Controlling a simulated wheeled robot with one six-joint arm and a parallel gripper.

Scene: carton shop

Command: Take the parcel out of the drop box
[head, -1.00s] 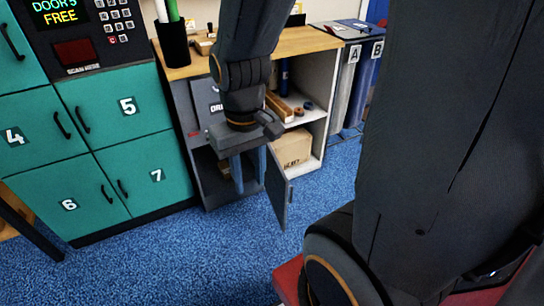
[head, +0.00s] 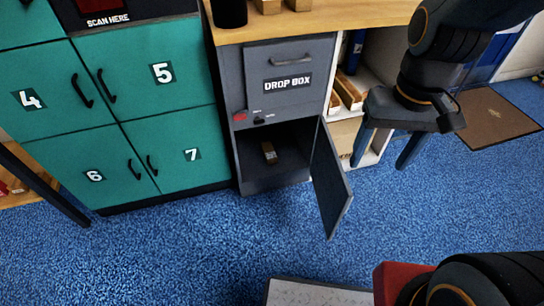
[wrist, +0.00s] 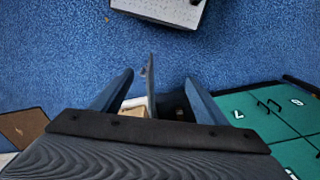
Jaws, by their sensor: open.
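The grey drop box (head: 290,85) stands between the green lockers and an open shelf. Its lower door (head: 331,180) is swung open towards the right, so the dark compartment shows. A small brown parcel (head: 269,152) lies inside on the compartment floor. My gripper (head: 380,164) is open and empty, right of the open door and in front of the shelf in the head view. In the wrist view the edge of the door (wrist: 150,85) shows between my two spread fingers. The compartment is partly hidden behind my right finger there.
Green lockers (head: 165,115) stand left of the drop box. The shelf to its right holds a carton (head: 343,135) and smaller items. A brown mat (head: 497,122) lies at the far right. The blue floor before the box is clear except for the open door.

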